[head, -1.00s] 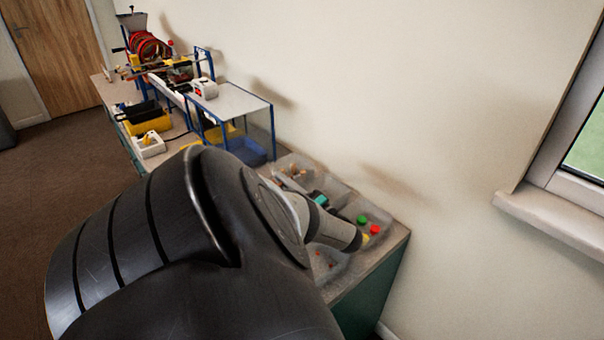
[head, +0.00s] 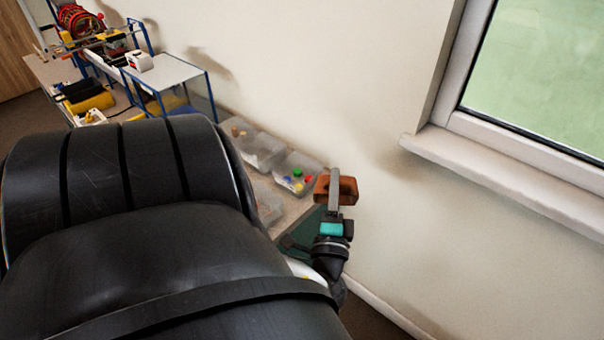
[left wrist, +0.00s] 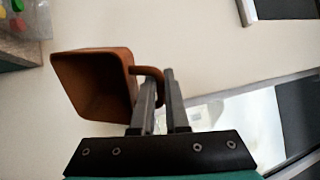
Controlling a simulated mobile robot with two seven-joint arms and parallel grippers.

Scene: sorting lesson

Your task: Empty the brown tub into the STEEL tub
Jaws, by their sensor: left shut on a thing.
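The brown tub (head: 349,188) is a small square cup with a loop handle, held up off the bench's right end in the head view. My left gripper (head: 335,190) is shut on its handle. In the left wrist view, the brown tub (left wrist: 93,85) hangs left of the fingers (left wrist: 158,85), with the handle between them. Its open mouth faces the wrist camera; its inside is dark, and I make out no contents. I see no steel tub in either view. My right gripper is not in view.
Clear plastic bins stand along the bench by the wall; one bin (head: 297,187) holds green, red, yellow and blue pieces. A blue-framed stand (head: 165,75) is further back. The window sill (head: 480,165) juts out at right. Free wall and air surround the held tub.

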